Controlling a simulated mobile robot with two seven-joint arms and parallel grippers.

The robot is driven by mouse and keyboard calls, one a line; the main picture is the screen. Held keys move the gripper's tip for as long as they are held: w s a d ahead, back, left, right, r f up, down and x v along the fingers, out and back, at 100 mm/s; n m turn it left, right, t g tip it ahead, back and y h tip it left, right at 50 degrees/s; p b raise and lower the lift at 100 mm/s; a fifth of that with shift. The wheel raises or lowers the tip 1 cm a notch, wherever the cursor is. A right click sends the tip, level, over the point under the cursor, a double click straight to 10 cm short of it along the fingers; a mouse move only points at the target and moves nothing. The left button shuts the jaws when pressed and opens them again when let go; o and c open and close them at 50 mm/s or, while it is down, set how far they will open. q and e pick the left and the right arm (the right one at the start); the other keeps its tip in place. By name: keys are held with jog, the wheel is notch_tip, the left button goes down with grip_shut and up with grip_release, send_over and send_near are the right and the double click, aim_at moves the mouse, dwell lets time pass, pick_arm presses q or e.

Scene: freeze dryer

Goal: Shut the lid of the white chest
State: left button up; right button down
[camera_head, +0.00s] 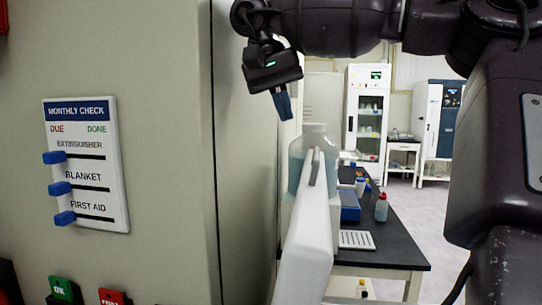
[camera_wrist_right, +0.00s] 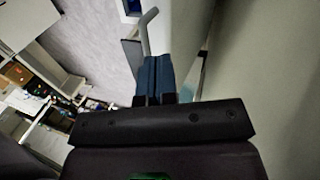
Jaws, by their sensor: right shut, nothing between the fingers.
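The lid of the white chest (camera_head: 308,235) stands raised, seen nearly edge-on in the head view, with a grey handle (camera_head: 314,167) near its top. The chest body is hidden or out of frame. My right gripper (camera_head: 284,106) is shut and empty, pointing down, above and slightly left of the lid's top in the picture. In the right wrist view its blue fingers (camera_wrist_right: 154,78) are together. The grey handle (camera_wrist_right: 147,32) and the pale lid (camera_wrist_right: 179,30) show just beyond them; I cannot tell whether they touch. My left gripper is out of view.
A large beige cabinet (camera_head: 150,30) with a checklist board (camera_head: 87,165) fills the left. A translucent bottle (camera_head: 315,136) shows behind the lid. A dark-topped bench (camera_head: 385,240) holds bottles and a blue box (camera_head: 350,207). Open floor (camera_head: 440,205) lies at the right.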

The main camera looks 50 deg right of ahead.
jog(key=p, duration=0.2)
send_over(308, 184)
jog(key=w+a, duration=0.1)
notch_tip(308, 184, down, 8)
jog(key=shift+a+f, duration=0.1)
jog(key=shift+f, duration=0.55)
